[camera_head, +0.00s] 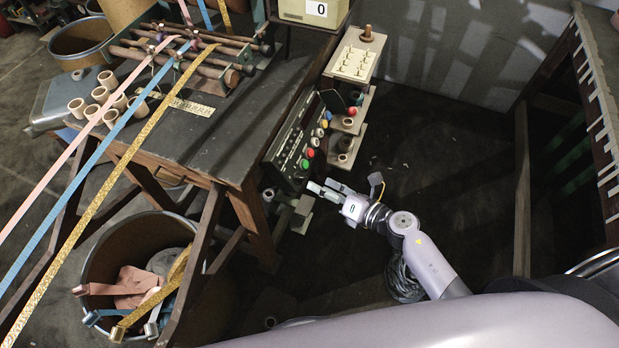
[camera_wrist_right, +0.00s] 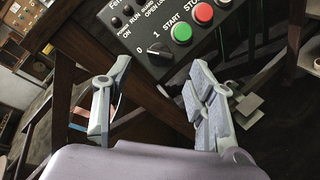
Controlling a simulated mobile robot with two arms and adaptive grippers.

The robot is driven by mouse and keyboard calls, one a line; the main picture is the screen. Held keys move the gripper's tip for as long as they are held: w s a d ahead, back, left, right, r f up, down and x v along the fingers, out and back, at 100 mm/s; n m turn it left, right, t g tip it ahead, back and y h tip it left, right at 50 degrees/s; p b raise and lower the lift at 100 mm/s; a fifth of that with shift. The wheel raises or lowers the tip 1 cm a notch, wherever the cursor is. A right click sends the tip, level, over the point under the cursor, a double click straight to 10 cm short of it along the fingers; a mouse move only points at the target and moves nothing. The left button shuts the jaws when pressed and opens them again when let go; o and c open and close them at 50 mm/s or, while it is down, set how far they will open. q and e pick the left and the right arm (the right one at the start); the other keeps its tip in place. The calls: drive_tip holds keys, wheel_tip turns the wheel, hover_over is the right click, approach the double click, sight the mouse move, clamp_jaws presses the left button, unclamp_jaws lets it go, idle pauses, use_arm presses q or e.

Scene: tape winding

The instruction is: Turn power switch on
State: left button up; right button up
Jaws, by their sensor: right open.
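The power switch is a black rotary knob (camera_wrist_right: 159,53) on the black control panel (camera_wrist_right: 123,14). It sits below the marks 0 and 1, left of the green START button (camera_wrist_right: 181,33) and the red button (camera_wrist_right: 204,13). In the head view the panel (camera_head: 288,150) is on the right side of the machine table. My right gripper (camera_head: 321,187) is open and empty, just right of the panel's lower end. In the wrist view its fingers (camera_wrist_right: 160,78) stand on either side below the knob, apart from it.
The machine table (camera_head: 215,141) carries rollers with pink, blue and gold tapes. A bin (camera_head: 100,268) is under the table at left. The floor right of my gripper is mostly clear.

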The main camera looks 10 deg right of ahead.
sight(304, 178)
drive_tip(key=x, duration=0.5)
drive_tip(key=shift+w, duration=0.15)
drive_tip(key=shift+c, duration=0.4)
drive_tip(key=c, duration=1.1)
